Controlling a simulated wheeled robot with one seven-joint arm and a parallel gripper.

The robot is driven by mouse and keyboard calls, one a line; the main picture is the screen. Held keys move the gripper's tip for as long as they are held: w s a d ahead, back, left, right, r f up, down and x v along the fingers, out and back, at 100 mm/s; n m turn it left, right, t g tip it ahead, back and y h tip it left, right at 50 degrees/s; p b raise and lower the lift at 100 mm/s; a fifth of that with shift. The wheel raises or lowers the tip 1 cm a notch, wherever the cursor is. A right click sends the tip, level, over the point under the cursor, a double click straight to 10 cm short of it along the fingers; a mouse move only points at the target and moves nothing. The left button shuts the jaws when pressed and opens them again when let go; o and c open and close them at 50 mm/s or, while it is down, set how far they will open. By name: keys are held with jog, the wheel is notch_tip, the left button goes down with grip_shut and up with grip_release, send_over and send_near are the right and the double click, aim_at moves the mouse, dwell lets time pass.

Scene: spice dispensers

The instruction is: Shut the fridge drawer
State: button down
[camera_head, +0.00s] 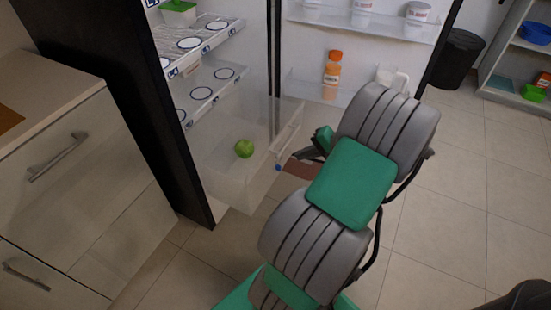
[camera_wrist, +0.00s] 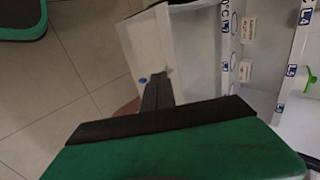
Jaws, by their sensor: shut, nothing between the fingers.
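The fridge drawer (camera_head: 240,172) is a clear bin low in the open fridge, with a green round fruit (camera_head: 244,148) inside. Its front panel (camera_head: 290,135) juts out past the shelves, so the drawer is pulled out. My gripper (camera_head: 284,166) is at the drawer's front, its fingers together and empty. In the wrist view, my gripper (camera_wrist: 158,78) has its fingertips beside or against the pale drawer front (camera_wrist: 150,45), near a blue dot. I cannot tell whether they touch. Part of the drawer's right side is hidden by my arm.
The fridge door stands open on the right, with an orange bottle (camera_head: 332,75) and a white jug (camera_head: 392,78) on its shelf. A black bin (camera_head: 456,58) is at the back right.

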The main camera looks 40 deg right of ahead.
jog(key=b, duration=0.3)
send_near(264, 158)
notch_tip(264, 158, down, 4)
jog(key=w, duration=0.1)
jog(key=w+a+b, duration=0.1)
jog(key=w, duration=0.1)
jog(key=shift+w+a, duration=0.25)
jog(key=shift+w+r, duration=0.1)
jog(key=shift+w, duration=0.2)
